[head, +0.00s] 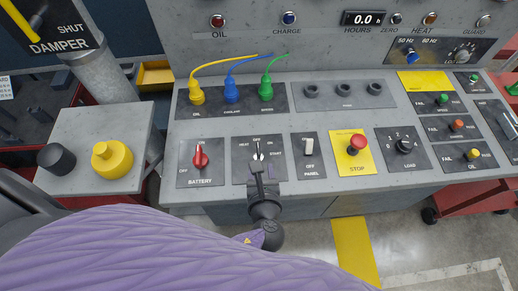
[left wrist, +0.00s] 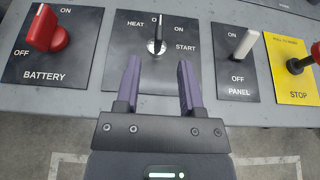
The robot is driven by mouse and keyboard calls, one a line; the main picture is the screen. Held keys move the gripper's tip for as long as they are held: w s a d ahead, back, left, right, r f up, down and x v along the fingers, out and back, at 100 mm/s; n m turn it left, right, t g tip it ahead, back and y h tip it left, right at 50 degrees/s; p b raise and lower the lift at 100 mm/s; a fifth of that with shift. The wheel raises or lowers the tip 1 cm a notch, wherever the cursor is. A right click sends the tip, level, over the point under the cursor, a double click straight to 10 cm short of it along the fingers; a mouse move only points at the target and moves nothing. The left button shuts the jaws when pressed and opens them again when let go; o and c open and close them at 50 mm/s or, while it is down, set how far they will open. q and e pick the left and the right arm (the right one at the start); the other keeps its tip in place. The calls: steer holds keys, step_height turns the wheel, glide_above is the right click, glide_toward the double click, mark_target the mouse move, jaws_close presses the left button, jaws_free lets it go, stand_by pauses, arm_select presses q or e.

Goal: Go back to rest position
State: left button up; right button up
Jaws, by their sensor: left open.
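My left gripper (head: 262,172) is at the front edge of the control panel, in front of the heat/start switch (head: 258,152). In the left wrist view the left gripper (left wrist: 159,75) is open, its two purple fingers apart with nothing between them. The switch's silver lever (left wrist: 157,42) stands upright just beyond the fingertips, and I see no contact. My purple-sleeved arm fills the bottom of the head view. My right gripper is not in view.
The red battery switch (head: 200,158) is left of the gripper; the white panel switch (head: 309,147) and red stop button (head: 356,144) are right. Yellow, blue and green plugs (head: 231,92) stand behind. A grey pedestal (head: 130,123) with a yellow knob is at left. Floor shows below the panel.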

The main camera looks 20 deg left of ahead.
arm_select(q)
steer(key=shift+s+d+r, duration=0.2)
steer(key=shift+s, duration=0.3)
